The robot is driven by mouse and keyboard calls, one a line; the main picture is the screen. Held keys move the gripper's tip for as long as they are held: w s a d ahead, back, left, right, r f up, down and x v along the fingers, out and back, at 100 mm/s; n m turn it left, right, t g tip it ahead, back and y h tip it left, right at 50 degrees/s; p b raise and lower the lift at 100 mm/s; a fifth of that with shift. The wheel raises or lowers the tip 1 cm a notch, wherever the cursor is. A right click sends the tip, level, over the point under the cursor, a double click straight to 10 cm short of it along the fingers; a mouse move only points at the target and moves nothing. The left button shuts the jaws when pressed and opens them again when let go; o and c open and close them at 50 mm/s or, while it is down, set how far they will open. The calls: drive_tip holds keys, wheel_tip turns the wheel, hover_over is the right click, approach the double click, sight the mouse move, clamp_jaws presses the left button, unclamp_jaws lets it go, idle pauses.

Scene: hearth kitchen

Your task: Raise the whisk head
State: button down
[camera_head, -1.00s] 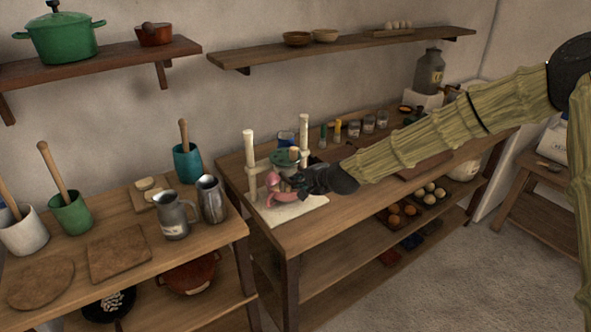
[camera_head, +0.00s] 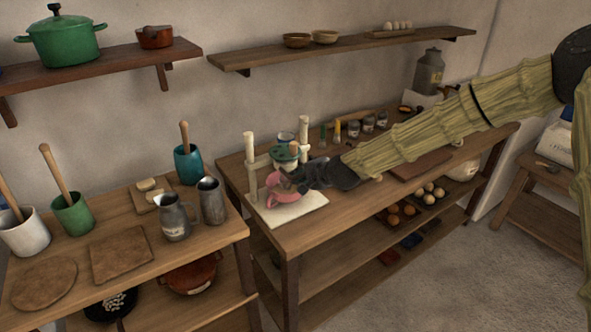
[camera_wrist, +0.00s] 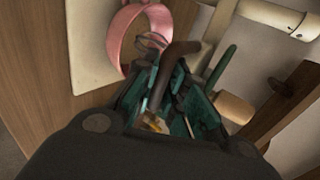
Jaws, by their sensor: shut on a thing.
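The whisk stand has two pale posts joined by a crossbar (camera_head: 263,160) on a white base board (camera_head: 300,208). Its green whisk head (camera_head: 286,152) is between the posts, above a pink bowl (camera_head: 283,197). My gripper (camera_head: 290,178) reaches in from the right, just below the green head and over the bowl. In the wrist view my gripper (camera_wrist: 165,105) is shut on a dark brown handle (camera_wrist: 176,62) that runs between its fingers. Wire loops of the whisk (camera_wrist: 151,42) show at the pink bowl's rim (camera_wrist: 123,35). The fingers partly hide the head and handle.
A metal jug (camera_head: 211,200) and a pitcher (camera_head: 175,218) stand on the left table. A teal crock (camera_head: 188,163) is behind them. Jars (camera_head: 367,123) line the back of the workbench. A wall shelf (camera_head: 345,50) runs above. Bare bench top lies right of the base board.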

drive_tip(key=shift+r+p, duration=1.4)
drive_tip(key=shift+r, duration=1.25)
drive_tip(key=c, duration=1.4)
unclamp_jaws()
drive_tip(key=shift+o, duration=0.2)
drive_tip(key=shift+d, duration=0.1)
drive_tip(key=p+v, duration=0.2)
drive_tip(key=v, duration=0.5)
